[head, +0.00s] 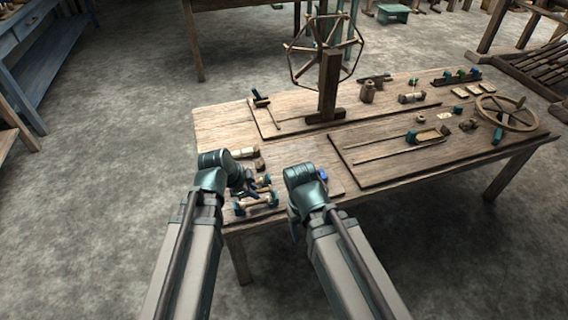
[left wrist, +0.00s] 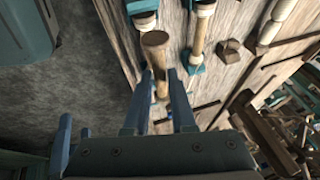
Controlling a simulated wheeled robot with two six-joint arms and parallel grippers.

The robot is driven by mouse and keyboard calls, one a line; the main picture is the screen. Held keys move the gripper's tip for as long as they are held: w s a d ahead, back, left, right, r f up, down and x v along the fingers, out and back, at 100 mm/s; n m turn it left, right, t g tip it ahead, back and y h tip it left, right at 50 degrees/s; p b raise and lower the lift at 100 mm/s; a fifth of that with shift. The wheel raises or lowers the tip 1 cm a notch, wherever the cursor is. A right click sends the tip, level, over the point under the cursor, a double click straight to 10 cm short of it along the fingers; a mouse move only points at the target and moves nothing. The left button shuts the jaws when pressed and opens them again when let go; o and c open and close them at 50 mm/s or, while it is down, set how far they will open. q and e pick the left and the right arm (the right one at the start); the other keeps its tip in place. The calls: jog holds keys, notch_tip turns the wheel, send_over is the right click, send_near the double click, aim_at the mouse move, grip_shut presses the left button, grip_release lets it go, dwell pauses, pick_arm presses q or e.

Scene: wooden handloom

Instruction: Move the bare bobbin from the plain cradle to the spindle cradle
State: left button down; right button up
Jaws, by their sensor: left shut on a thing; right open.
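My left gripper (left wrist: 160,100) is shut on a bare wooden bobbin (left wrist: 156,58), with a finger on either side of it. In the head view the left gripper (head: 250,191) is over the near left corner of the table, where the bobbin is too small to make out. Beside it are teal-ended cradles (head: 240,208). In the left wrist view one pair of teal supports (left wrist: 191,64) carries a pale rod-like piece (left wrist: 201,34). Another teal support (left wrist: 145,20) is at the top. I cannot tell which cradle is plain. My right gripper (head: 297,228) is open, mostly hidden by its arm.
The wooden table (head: 222,126) holds a wheel-shaped winder (head: 327,50) at the back and a spoked wheel (head: 507,112) at the right. A raised board (head: 375,165) with small tools lies right of my arms. A small blue item (head: 322,174) is near the right gripper.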

notch_tip(320, 180, up, 24)
jog(key=p, duration=2.4)
jog(key=shift+r, duration=0.15)
jog(key=shift+c, duration=1)
jog(key=shift+d, duration=0.15)
